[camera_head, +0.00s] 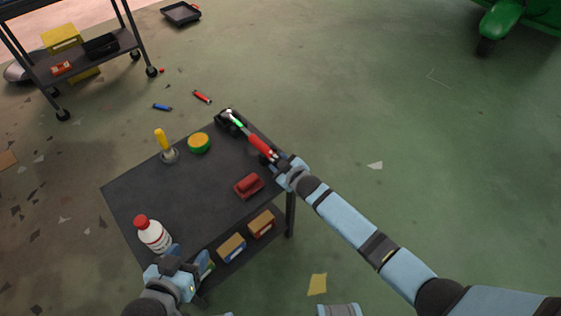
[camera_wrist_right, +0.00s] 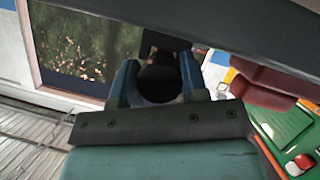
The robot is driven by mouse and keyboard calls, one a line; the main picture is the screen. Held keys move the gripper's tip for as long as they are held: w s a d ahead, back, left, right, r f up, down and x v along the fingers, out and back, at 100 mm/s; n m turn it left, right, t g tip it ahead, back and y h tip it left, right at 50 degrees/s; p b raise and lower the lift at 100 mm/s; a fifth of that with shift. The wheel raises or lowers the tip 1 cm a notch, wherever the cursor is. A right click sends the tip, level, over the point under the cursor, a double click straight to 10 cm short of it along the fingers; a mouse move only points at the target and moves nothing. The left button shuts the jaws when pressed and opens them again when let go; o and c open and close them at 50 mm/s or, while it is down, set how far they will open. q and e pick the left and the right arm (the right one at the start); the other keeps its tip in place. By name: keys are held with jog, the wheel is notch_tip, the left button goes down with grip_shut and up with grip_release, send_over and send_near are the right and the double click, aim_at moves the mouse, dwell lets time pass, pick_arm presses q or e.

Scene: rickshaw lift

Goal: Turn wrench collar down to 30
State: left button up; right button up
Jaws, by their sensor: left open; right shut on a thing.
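The collar's number is too small to read. My right gripper (camera_head: 278,161) is shut on the near end of the handle. In the right wrist view its fingers (camera_wrist_right: 158,80) sit around a dark round handle end. My left gripper (camera_head: 178,265) is open and empty at the cart's near edge, by the white bottle.
On the cart (camera_head: 150,195) stand a white bottle (camera_head: 153,236) with a red cap, a yellow-handled tool (camera_head: 162,142), a green-yellow round thing (camera_head: 199,143) and a red block (camera_head: 248,186). Boxes (camera_head: 232,247) sit on its lower shelf. A shelf trolley (camera_head: 90,57) stands back left.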

dwell(0.7)
jog(key=o, duration=0.6)
jog(key=shift+o, duration=0.2)
jog(key=shift+s+d+r, duration=0.1)
jog(key=shift+s, duration=0.1)
pick_arm(q)
jog(key=p, duration=0.3)
jog(key=shift+s+a+r+g, duration=0.2)
jog(key=shift+a+g, duration=0.1)
pick_arm(e)
jog(key=v, duration=1.3)
jog(key=shift+s, duration=0.2)
jog(key=shift+n, duration=0.3)
